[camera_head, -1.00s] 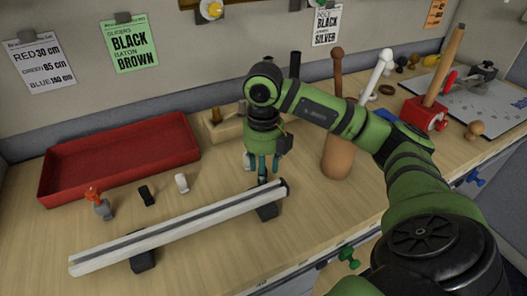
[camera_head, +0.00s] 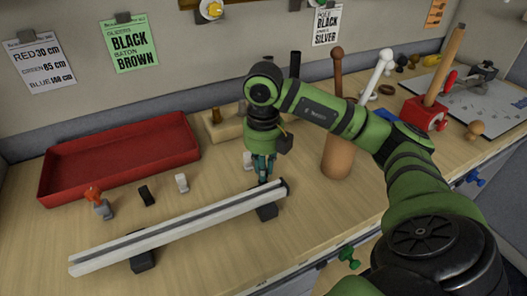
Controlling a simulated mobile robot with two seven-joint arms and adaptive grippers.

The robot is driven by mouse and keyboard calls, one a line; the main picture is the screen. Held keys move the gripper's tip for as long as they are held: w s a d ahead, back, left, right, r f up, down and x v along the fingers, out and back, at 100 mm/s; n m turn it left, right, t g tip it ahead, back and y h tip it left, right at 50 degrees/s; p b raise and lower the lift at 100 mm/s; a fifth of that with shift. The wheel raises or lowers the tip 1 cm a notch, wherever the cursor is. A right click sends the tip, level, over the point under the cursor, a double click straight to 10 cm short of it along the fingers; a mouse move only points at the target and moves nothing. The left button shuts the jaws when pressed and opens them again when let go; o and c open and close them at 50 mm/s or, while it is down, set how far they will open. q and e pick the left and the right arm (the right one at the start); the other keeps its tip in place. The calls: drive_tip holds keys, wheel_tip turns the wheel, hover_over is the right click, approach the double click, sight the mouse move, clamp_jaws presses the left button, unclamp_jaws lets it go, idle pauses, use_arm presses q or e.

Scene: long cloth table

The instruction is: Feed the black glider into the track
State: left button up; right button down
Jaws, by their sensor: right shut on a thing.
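The track (camera_head: 180,231) is a long pale rail with a dark slot, lying slantwise on black supports on the bench. My right gripper (camera_head: 264,178) is over the track's right end, with its fingers shut on a small dark thing there that looks like a black glider. The fingers mostly hide it, and I cannot tell how far it sits in the slot. Another black glider (camera_head: 146,195) stands on the bench behind the track, beside a white glider (camera_head: 182,183). My left gripper is not in view.
A red tray (camera_head: 120,165) lies behind the gliders. A grey piece with an orange top (camera_head: 100,204) stands left of them. The front bench is clear.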

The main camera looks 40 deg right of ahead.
drive_tip(key=shift+r+p, duration=2.7)
drive_tip(key=shift+r, duration=0.85)
drive_tip(key=shift+f, duration=0.1)
